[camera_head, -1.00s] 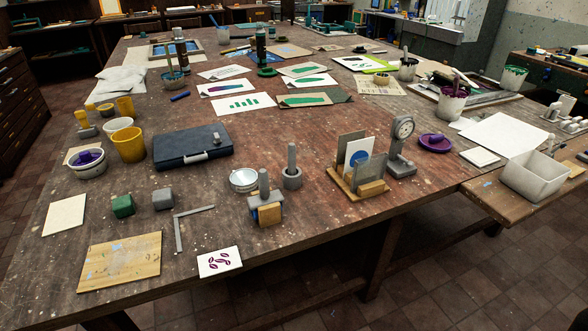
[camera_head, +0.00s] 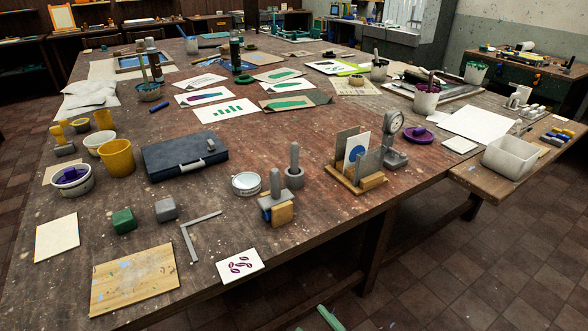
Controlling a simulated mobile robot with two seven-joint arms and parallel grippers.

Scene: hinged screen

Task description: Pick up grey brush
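I cannot single out the grey brush with certainty. A grey upright handle (camera_head: 275,183) stands on a grey and wooden block near the table's front middle. A second grey upright handle with a round base (camera_head: 294,174) stands just behind it to the right. Small grey, blue and yellow tools (camera_head: 556,136) lie on the right side board, too small to identify. Pots at the back right also hold upright handles, including a white pot (camera_head: 426,97). Neither of my grippers can be made out.
The large wooden table (camera_head: 310,225) has clear room around its front middle. A dark blue case (camera_head: 185,158), a yellow cup (camera_head: 117,157), a card rack (camera_head: 358,182) and a grey dial scale (camera_head: 393,142) stand on it. A green strip (camera_head: 330,318) shows at the bottom edge, its nature unclear.

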